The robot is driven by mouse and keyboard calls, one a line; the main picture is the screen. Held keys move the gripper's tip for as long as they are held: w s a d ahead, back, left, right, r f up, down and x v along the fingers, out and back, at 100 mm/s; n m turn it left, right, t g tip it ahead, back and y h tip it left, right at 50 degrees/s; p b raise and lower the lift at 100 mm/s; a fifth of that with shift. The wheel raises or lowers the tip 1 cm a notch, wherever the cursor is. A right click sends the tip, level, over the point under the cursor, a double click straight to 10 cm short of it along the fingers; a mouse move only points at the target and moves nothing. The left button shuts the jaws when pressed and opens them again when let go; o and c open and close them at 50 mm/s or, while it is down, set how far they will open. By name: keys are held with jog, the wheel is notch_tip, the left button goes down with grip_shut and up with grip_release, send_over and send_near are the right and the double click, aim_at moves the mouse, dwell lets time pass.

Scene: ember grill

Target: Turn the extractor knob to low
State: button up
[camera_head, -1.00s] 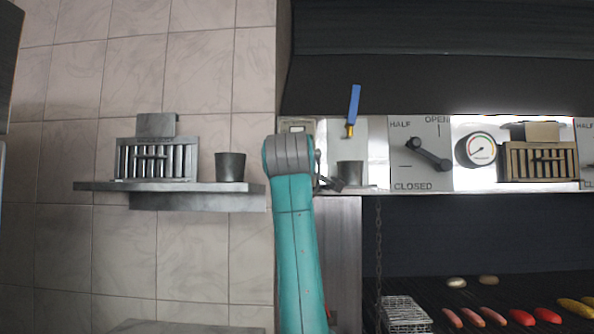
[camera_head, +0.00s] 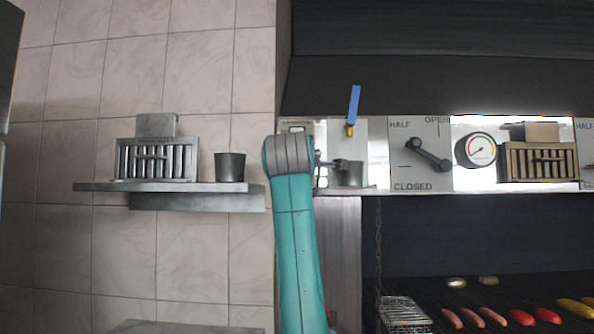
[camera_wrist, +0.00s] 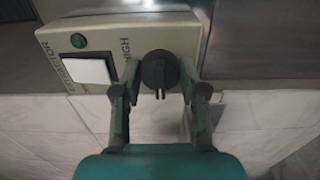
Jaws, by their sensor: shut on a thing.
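The extractor control box (camera_wrist: 98,32) fills the upper middle of the wrist view, with "EXTRACTOR" and "HIGH" lettering seen sideways. Its dark round knob (camera_wrist: 160,68) is at the box's right part, with a narrow ridge pointing toward the bottom of the picture. My gripper (camera_wrist: 160,78) is shut on the knob, one finger on each side. In the head view a corner of the box (camera_head: 297,125) shows above my teal arm; my arm hides the knob there.
The box also carries a green lamp (camera_wrist: 78,41) and a white switch (camera_wrist: 87,71). A damper lever (camera_head: 428,154) and gauge (camera_head: 476,150) are farther right.

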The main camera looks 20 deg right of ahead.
jog(key=o, duration=1.1)
jog(key=shift+o, duration=0.2)
jog(key=v, duration=1.2)
jog(key=shift+f, duration=0.1)
